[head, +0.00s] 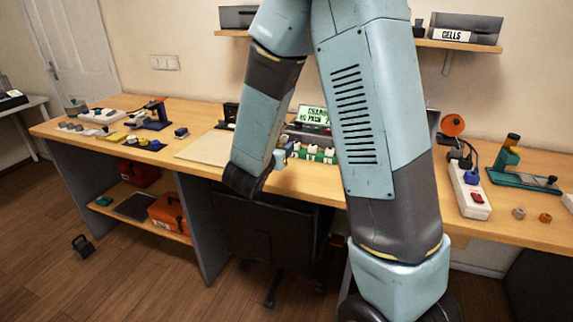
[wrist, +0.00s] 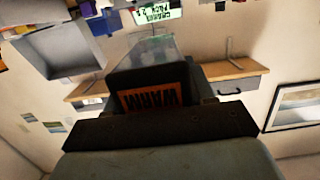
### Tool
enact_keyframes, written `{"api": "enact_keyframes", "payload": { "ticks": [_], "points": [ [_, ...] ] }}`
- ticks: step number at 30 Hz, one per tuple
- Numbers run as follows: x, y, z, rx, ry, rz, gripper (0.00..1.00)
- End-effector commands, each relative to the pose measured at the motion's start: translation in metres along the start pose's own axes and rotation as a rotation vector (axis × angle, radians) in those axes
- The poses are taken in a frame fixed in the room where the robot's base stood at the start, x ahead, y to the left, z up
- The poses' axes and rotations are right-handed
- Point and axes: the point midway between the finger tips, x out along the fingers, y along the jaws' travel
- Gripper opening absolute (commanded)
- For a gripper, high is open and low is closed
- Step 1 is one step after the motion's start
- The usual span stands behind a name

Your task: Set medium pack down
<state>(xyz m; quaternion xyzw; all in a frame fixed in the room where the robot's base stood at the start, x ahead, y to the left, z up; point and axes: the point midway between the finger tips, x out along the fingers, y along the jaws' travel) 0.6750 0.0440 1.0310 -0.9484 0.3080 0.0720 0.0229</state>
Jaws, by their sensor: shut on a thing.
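In the wrist view, which is upside down, a dark box with a grey top face and an orange label reading WARM (wrist: 152,78) stands out from my gripper. I take it to be the medium pack, held between the fingers. My gripper (head: 280,157) is shut on it, over the middle of the bench near the lit charger screen (head: 312,115). My forearm hides most of the held pack in the head view. Whether the pack touches anything below cannot be told. The screen also shows in the wrist view (wrist: 158,17).
White and green small parts (head: 318,154) stand right of my gripper on the bench. A pale board (head: 205,148) lies to the left. A power strip (head: 468,188) and a teal stand (head: 520,180) are at the right. A black chair (head: 265,230) stands under the bench.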

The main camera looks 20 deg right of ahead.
Motion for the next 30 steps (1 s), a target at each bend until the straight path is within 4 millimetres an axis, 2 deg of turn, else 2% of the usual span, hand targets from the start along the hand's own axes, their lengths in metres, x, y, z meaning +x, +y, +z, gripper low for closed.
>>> {"api": "enact_keyframes", "payload": {
  "ticks": [1,8,15,30],
  "points": [
    [0.011,-0.001,0.004,-0.001,-0.001,0.003,0.04],
    [0.057,-0.011,0.017,0.000,0.001,0.001,0.04],
    [0.085,-0.016,0.042,-0.001,0.000,-0.001,0.04],
    [0.111,-0.019,0.066,-0.001,0.000,0.000,0.04]
  ]
}}
